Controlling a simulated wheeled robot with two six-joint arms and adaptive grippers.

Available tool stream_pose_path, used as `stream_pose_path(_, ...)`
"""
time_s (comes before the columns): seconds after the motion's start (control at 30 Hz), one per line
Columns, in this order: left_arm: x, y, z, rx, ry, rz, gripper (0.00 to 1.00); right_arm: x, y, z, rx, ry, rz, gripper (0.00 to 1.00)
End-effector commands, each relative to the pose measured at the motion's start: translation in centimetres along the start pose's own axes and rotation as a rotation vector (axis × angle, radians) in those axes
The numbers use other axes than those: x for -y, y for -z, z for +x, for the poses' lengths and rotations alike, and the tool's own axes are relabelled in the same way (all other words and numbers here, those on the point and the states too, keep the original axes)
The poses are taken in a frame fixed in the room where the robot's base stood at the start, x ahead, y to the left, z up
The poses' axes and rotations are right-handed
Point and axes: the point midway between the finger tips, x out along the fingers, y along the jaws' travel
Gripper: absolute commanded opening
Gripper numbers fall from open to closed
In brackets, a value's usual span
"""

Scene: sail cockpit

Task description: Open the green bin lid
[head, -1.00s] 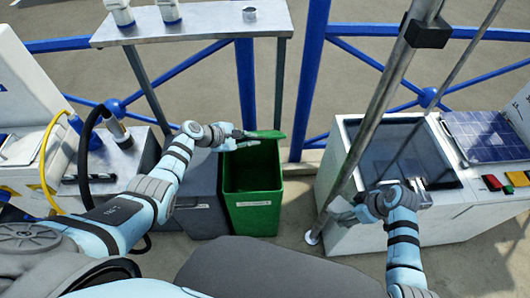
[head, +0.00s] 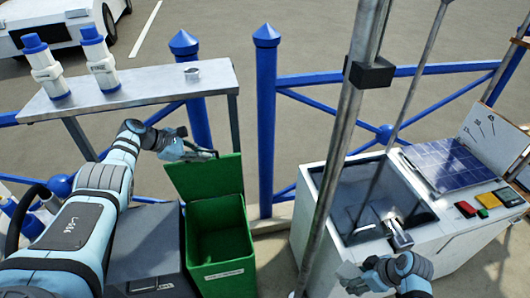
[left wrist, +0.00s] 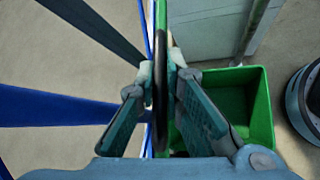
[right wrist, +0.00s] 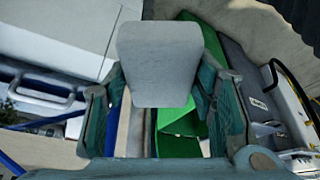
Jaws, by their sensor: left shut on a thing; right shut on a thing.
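The green bin (head: 190,245) stands open, its inside visible in the head view. Its green lid (head: 205,178) is raised at the back, tilted steeply up. My left gripper (head: 203,154) is at the lid's top edge. In the left wrist view, my left gripper (left wrist: 162,75) is shut on the lid, seen edge-on with a dark curved strip; the bin (left wrist: 262,110) is to its right. My right gripper (head: 362,276) is in front of the white cabinet, away from the bin. In the right wrist view it is shut on a pale grey rounded block (right wrist: 160,62).
A dark grey box (head: 145,240) stands left of the bin. A white cabinet (head: 318,215) with a dark glassy top stands at the right, with a metal pole (head: 340,150) before it. A shelf (head: 140,92) with bottles and blue railings (head: 265,120) are behind.

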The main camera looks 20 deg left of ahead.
Motion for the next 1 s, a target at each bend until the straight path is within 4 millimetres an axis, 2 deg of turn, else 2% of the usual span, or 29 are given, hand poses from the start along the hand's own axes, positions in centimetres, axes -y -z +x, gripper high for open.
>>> stream_pose_path(0.23, 0.0, 0.1, 0.0, -0.002, -0.001, -0.001, 0.00, 0.0, 0.0, -0.1, 0.000, 0.000, 0.000, 0.25)
stream_pose_path(0.27, 0.0, 0.1, 0.0, -0.002, -0.001, -0.001, 0.14, 0.0, 0.0, -0.1, 0.000, 0.000, 0.000, 0.25)
stream_pose_path(0.37, 0.0, 0.0, 0.0, -0.002, 0.000, 0.000, 0.29, 0.0, 0.0, -0.1, 0.000, -0.001, 0.001, 0.25)
stream_pose_path(0.77, -0.1, 0.0, -0.3, -0.001, -0.001, 0.003, 0.29, 0.0, -0.1, -0.1, 0.000, -0.001, 0.003, 0.25)
stream_pose_path(0.93, 0.0, 0.1, -2.4, -0.004, 0.000, 0.007, 0.29, 0.0, -0.1, -0.1, 0.000, -0.001, 0.003, 0.25)
stream_pose_path(1.0, -0.1, 0.2, -4.9, -0.007, -0.002, 0.007, 0.29, 0.0, -0.1, -0.1, 0.000, -0.001, 0.003, 0.25)
